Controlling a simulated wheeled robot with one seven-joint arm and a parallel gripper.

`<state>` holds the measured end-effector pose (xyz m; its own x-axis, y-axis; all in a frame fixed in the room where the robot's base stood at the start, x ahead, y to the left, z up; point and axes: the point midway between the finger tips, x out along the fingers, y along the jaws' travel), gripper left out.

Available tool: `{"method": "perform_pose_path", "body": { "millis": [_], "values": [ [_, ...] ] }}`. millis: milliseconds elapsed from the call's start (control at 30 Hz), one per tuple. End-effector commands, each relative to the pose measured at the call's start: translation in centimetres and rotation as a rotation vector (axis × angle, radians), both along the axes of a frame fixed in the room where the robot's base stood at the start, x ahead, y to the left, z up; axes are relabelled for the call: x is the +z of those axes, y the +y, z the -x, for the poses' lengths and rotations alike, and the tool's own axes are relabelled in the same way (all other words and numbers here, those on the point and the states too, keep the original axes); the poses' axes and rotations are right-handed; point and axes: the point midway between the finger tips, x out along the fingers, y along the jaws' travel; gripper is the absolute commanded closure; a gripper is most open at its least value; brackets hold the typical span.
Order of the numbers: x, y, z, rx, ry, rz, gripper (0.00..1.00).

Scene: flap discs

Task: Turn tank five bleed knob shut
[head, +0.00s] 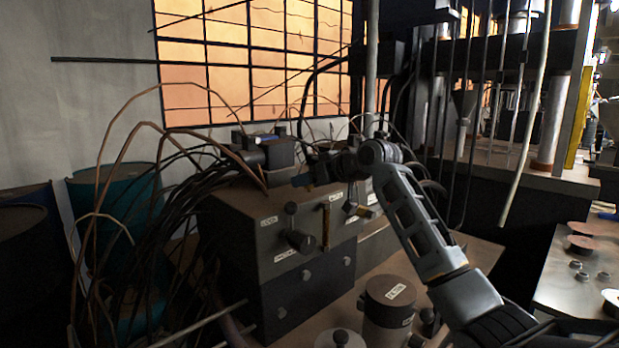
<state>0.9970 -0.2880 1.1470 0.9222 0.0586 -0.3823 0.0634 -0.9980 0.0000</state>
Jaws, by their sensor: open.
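A dark control box (240,215) stands at the middle of the head view, with small pale labels too small to read. Its front carries a dark round knob (300,241) below a small black lever (290,209), and a brass strip (326,226). Another small dark knob (350,208) sits further right. I cannot tell which of these is the tank five bleed knob. My arm rises from the lower right and bends left at the top. My gripper (304,180) is open above the box's right part, apart from the front knobs. Its fingertips are small and dark here.
A labelled dark cylinder (386,315) stands in front of the box. Teal drums (115,195) and many looping hoses crowd the left. A metal table (570,275) with discs and nuts is at right. Vertical rods and pipes stand behind my arm.

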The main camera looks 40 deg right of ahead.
Motion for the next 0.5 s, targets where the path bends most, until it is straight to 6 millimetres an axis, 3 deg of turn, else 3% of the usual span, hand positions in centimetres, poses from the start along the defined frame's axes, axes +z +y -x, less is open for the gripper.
{"method": "perform_pose_path", "body": {
  "millis": [267,500],
  "values": [
    [-0.09,0.01,-0.12,0.0,0.0,0.0,0.42],
    [-0.09,0.01,-0.11,0.0,0.0,0.0,0.65]
  ]
}}
